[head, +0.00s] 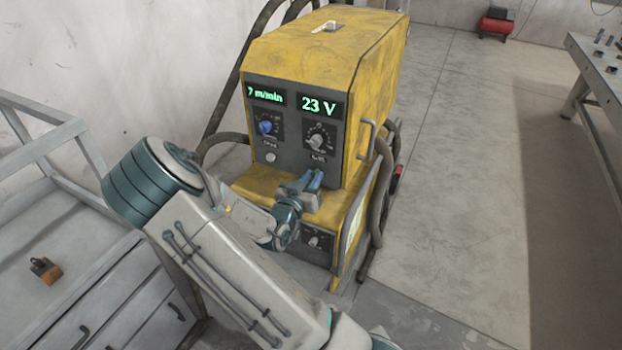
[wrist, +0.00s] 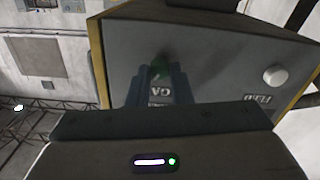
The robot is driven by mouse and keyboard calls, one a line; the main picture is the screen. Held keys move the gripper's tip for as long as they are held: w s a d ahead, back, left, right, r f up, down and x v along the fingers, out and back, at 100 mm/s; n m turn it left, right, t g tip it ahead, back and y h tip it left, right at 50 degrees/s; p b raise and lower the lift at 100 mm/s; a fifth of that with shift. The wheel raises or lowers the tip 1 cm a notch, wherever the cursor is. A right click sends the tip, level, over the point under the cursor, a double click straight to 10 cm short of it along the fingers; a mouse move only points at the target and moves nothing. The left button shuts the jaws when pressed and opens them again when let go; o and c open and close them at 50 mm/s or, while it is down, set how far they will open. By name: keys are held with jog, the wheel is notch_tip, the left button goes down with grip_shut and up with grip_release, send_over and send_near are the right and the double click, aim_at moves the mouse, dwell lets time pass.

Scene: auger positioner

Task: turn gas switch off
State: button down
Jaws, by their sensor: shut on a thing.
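The yellow welding machine (head: 385,60) stands in the middle of the head view, with a dark control panel on its front. My gripper (head: 314,180) is at the lower right of that panel, fingers pointing at it. In the wrist view the fingers (wrist: 160,85) are closed around a small green gas switch (wrist: 160,66), of which only a blurred part shows. Part of a label, "GA" (wrist: 156,91), shows upside down between the fingers. In the head view the gas switch is hidden by my gripper, and its on or off position cannot be told.
A blue knob (head: 265,127), a grey knob (head: 316,141) and a round white button (head: 270,157) sit close by on the panel. Displays read "7 m/min" and "23 V". A lower knob (head: 315,241) is below the ledge.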

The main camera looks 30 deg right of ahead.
jog(key=n+p, duration=0.1)
jog(key=n, duration=0.3)
jog(key=shift+n, duration=0.3)
jog(key=n+p, duration=0.1)
jog(key=n, duration=0.2)
jog(key=shift+n, duration=0.4)
jog(key=shift+f+n+p, duration=0.15)
jog(key=shift+n+p, duration=0.65)
jog(key=shift+n, duration=2.9)
jog(key=c, duration=1.3)
grip_release()
jog(key=shift+a, duration=0.1)
